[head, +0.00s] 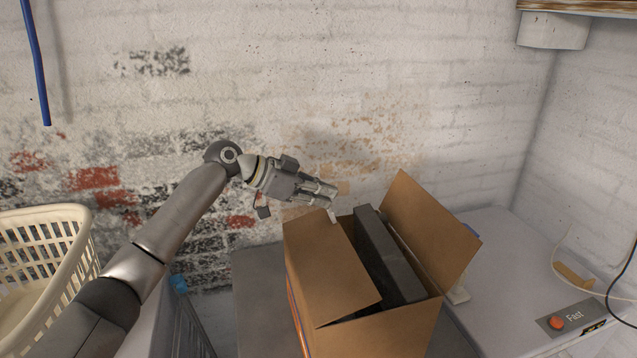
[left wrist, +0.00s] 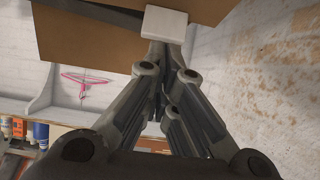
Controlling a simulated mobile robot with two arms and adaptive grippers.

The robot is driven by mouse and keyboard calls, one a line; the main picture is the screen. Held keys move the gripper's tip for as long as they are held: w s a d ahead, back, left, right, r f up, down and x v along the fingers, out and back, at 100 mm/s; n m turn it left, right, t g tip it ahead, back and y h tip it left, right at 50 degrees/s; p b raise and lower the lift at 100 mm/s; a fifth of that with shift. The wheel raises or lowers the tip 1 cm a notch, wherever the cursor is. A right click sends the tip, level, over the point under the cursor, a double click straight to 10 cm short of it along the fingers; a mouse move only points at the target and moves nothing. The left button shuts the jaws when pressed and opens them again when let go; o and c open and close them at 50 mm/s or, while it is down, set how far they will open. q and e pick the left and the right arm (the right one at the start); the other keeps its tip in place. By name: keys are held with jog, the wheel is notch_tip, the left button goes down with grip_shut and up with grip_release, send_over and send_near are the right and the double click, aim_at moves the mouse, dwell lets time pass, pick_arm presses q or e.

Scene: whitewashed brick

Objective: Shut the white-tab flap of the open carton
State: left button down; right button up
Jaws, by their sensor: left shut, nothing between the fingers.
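The open carton (head: 385,335) is brown cardboard and stands on a grey surface. Its left flap (head: 328,265) carries a small white tab (head: 333,215) at its far free corner and slants over part of the opening. The right flap (head: 430,232) stands up and leans outward. A dark grey block (head: 388,262) sits inside, partly hidden by the left flap. My left gripper (head: 331,196) is shut and empty, its fingertips at the white tab. In the left wrist view the white tab (left wrist: 165,22) lies right beyond the closed fingertips (left wrist: 166,48); I cannot tell whether they touch.
A cream laundry basket (head: 45,265) stands at the left. A white appliance top (head: 520,265) with a red button (head: 556,322) and a cable lies to the right. The brick wall (head: 300,80) is close behind. A shelf (head: 580,7) is at top right.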

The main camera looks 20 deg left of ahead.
jog(key=shift+a, duration=0.3)
pick_arm(q)
jog(key=shift+w+d+p, duration=0.1)
jog(key=shift+d+p, duration=0.1)
jog(key=shift+p, duration=0.3)
jog(key=shift+w+d+f+g+y+p, duration=0.2)
jog(key=shift+d+g+y+p, duration=0.1)
jog(key=shift+y+p, duration=0.2)
jog(key=shift+w+d+f+b, duration=0.15)
jog(key=shift+d+f+b, duration=0.2)
jog(key=shift+f, duration=0.3)
jog(key=shift+w+d+f+b, duration=0.2)
jog(key=shift+f+b, duration=0.1)
jog(key=shift+f, duration=0.3)
jog(key=shift+w+d, duration=0.1)
pick_arm(e)
jog(key=shift+s+d+r, duration=0.1)
jog(key=shift+d+r, duration=0.2)
jog(key=shift+r, duration=0.1)
pick_arm(q)
jog(key=shift+r+p, duration=0.85)
jog(key=shift+r, duration=0.1)
pick_arm(e)
jog(key=shift+r, duration=0.75)
